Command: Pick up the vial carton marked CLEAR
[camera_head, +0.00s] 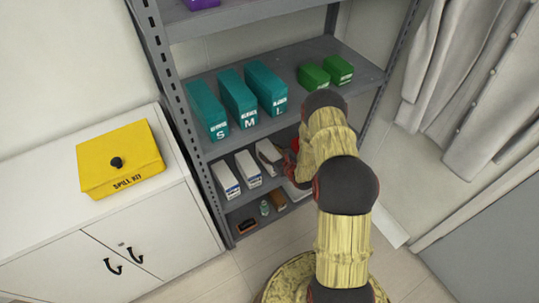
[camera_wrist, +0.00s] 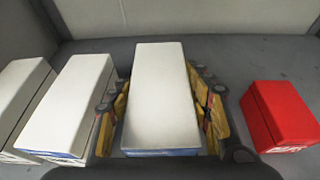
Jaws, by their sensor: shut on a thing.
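In the wrist view my gripper (camera_wrist: 163,118) has its yellow fingers on both sides of a long white carton (camera_wrist: 162,90) and is shut on it. A blue strip shows at the carton's near lower edge. In the head view this seems to be the third white carton (camera_head: 268,153) from the left on the middle shelf, partly behind my arm. I cannot tell whether it is lifted off the shelf. I cannot read the word CLEAR on any carton. On the bottom shelf stand a small bottle (camera_head: 264,208) and a brown carton (camera_head: 278,200).
Two white cartons stand left of the held one, the nearer (camera_wrist: 70,105) close to my left finger. A red box (camera_wrist: 278,113) stands to the right with a gap. Teal boxes (camera_head: 238,98) and green boxes (camera_head: 313,77) fill the shelf above. A yellow spill kit (camera_head: 120,160) sits on the cabinet.

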